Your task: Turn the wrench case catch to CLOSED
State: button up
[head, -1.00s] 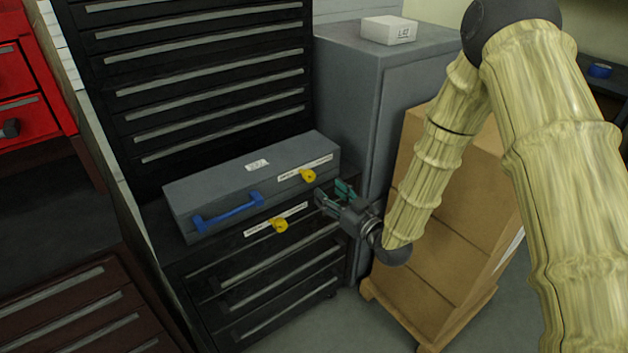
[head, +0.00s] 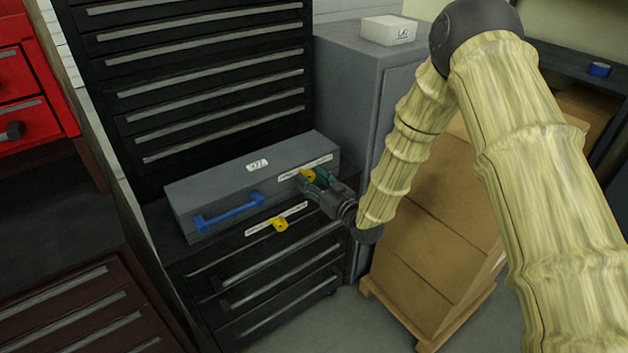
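The grey wrench case (head: 215,193) lies on top of a black drawer cabinet, with a blue handle (head: 230,213) on its front. A yellow catch (head: 307,175) sits at the case's right front, over a white label strip (head: 322,161) whose words are too small to read. My gripper (head: 312,181) is at this catch, its fingers apart on either side of it and partly hiding it. I cannot tell whether the fingers touch it. A second yellow catch (head: 280,223) with its own label strip is lower, on the cabinet front.
A tall black drawer unit (head: 210,80) rises behind the case. A grey cabinet (head: 345,90) with a white box (head: 389,30) on it stands to the right. Stacked cardboard boxes (head: 430,240) stand on a pallet below my arm. A red cabinet (head: 30,95) is at the left.

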jog(key=c, duration=0.9)
jog(key=shift+o, duration=0.2)
jog(key=shift+m, duration=0.3)
jog(key=m+b, duration=0.1)
jog(key=m, duration=0.3)
jog(key=shift+d+f, duration=0.1)
jog(key=m+b, duration=0.2)
jog(key=m, duration=0.2)
jog(key=shift+m, duration=0.4)
jog(key=m+b, duration=0.2)
jog(key=m, duration=0.2)
jog(key=shift+f, duration=0.1)
jog(key=shift+m+b, duration=1.3)
jog(key=shift+m, duration=0.9)
